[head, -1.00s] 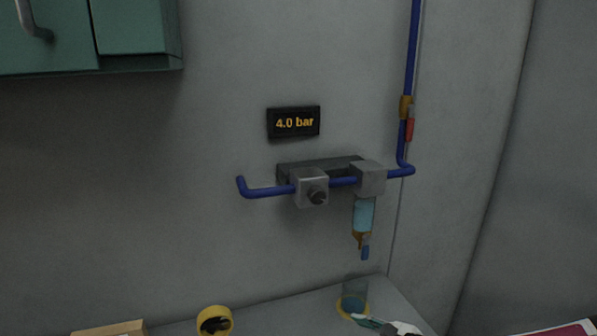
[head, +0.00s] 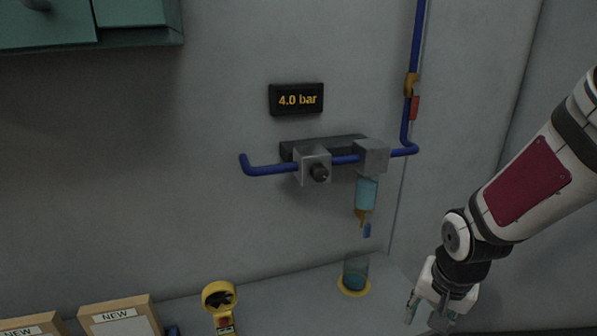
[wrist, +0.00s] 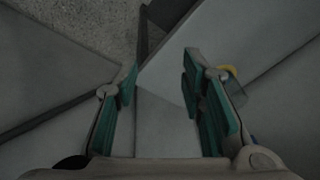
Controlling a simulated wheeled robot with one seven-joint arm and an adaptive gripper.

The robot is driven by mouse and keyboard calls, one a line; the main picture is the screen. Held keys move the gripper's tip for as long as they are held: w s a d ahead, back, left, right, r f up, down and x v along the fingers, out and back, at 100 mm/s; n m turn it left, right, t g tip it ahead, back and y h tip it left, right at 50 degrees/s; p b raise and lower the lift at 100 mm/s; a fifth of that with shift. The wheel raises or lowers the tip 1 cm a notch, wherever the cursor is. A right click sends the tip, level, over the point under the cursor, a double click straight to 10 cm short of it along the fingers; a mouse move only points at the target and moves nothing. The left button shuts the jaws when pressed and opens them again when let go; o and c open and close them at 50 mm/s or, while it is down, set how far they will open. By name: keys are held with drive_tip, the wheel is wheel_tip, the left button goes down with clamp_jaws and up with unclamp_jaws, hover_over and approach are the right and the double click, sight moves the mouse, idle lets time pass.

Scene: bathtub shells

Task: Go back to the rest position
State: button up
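My gripper (head: 428,312) hangs at the lower right in the head view, pointing down beside the grey counter (head: 300,291). In the wrist view my gripper (wrist: 160,95) has its green-padded fingers spread apart with nothing between them. No held object shows in either view.
A clear cup with blue liquid (head: 355,273) stands on a yellow ring on the counter, left of my gripper. Blue pipe, a valve block (head: 314,166) and a "4.0 bar" display (head: 296,99) are on the wall. A yellow device (head: 220,302) and boxes marked NEW (head: 120,314) stand lower left.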

drive_tip(key=s+a+r+n+t, duration=0.1)
drive_tip(key=s+a+r+n, duration=0.1)
drive_tip(key=s+r, duration=0.4)
drive_tip(key=s+a+r+n+t, duration=0.2)
drive_tip(key=s+r, duration=0.5)
drive_tip(key=r, duration=0.7)
drive_tip(key=a+n, duration=0.1)
drive_tip(key=n, duration=0.1)
drive_tip(key=shift+r+n, duration=0.15)
drive_tip(key=shift+n, duration=0.15)
